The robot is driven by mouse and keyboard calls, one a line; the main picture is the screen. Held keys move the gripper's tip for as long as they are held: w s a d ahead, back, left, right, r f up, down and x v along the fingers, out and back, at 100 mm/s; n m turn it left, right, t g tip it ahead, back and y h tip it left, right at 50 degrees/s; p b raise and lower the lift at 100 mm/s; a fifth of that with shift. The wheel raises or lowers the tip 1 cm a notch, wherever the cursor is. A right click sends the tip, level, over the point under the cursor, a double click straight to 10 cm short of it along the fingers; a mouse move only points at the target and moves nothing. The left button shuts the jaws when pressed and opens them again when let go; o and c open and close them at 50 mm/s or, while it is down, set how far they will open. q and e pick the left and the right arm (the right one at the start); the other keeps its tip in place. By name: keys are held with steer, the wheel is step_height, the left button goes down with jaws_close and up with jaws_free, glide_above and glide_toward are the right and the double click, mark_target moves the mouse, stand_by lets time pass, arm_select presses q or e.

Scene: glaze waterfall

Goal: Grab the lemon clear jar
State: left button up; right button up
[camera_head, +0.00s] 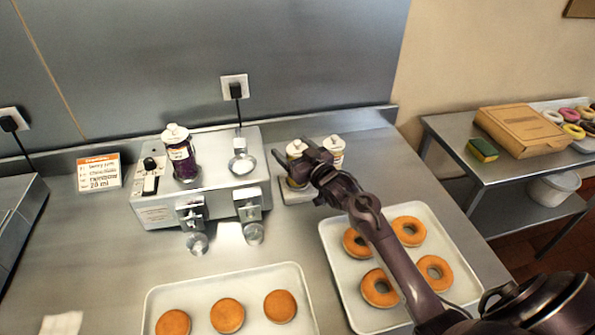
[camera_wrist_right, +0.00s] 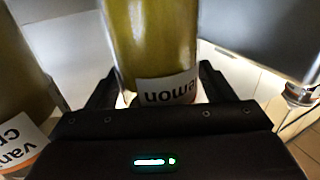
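The lemon clear jar (camera_wrist_right: 155,40) holds yellow-green contents and has a white label reading "lemon" upside down in the right wrist view. In the head view it appears to be the left jar (camera_head: 296,149) of a pair at the back, partly hidden by my right gripper. My right gripper (camera_head: 312,160) is at this jar. In the wrist view, its two fingers (camera_wrist_right: 158,88) stand spread on either side of the jar, and a small gap shows on the left side. Whether either finger touches the glass is unclear. My left gripper is out of view.
A vanilla jar (camera_wrist_right: 15,90) stands close beside the lemon jar; it appears to be the right jar (camera_head: 334,147). A dispenser machine (camera_head: 150,208) holds a dark-filled jar (camera_head: 181,155). Trays with ring doughnuts (camera_head: 335,262) and round buns (camera_head: 250,280) lie in front.

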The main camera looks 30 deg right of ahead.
jaws_close()
steer(key=shift+r, duration=0.1)
steer(key=shift+r, duration=0.15)
